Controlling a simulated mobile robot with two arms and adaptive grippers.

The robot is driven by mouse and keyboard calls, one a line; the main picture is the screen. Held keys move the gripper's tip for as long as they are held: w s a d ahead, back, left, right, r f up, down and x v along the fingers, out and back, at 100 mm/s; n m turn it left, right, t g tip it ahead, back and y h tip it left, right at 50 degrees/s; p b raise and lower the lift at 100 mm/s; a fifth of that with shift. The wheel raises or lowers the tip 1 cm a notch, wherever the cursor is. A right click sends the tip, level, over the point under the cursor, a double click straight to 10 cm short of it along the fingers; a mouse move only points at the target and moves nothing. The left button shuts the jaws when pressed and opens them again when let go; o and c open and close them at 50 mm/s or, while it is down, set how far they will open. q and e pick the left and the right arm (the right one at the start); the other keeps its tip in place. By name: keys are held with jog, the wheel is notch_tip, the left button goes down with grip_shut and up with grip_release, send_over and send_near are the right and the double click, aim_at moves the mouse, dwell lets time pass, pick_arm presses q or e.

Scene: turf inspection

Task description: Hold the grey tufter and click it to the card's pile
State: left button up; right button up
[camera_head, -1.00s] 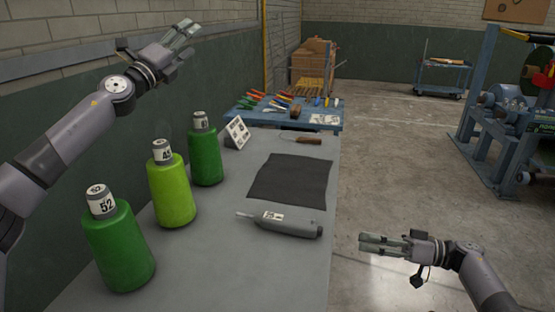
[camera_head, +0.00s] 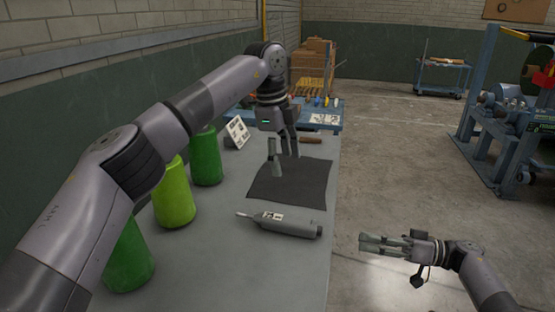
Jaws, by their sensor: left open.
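The grey tufter (camera_head: 282,222) lies on its side on the grey table, its thin tip pointing left and a white label on its body. A small white printed card (camera_head: 237,131) stands near the table's far left part; its print is too small to read. My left gripper (camera_head: 284,163) points down over the dark mat, open and empty, beyond the tufter and apart from it. My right gripper (camera_head: 363,243) is off the table's right edge, above the floor, with nothing visible in it; its finger gap is unclear.
A dark cloth mat (camera_head: 318,186) lies beyond the tufter. A brown-handled tool (camera_head: 310,140) lies beyond the mat. A blue bench (camera_head: 333,117) with tools stands at the far end.

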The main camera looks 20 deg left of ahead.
aim_at(277, 217)
pick_arm(q)
jog(key=shift+n+g+y, duration=0.5)
jog(key=shift+n+y, duration=0.3)
jog(key=shift+n, duration=0.1)
jog(key=f, duration=0.5)
jog(key=s+f, duration=0.1)
jog(key=f, duration=0.5)
jog(key=s+f, duration=0.1)
jog(key=f, duration=0.5)
jog(key=shift+a+f, duration=0.1)
jog(key=shift+a, duration=0.3)
grip_shut()
pick_arm(e)
jog(key=shift+c, duration=0.5)
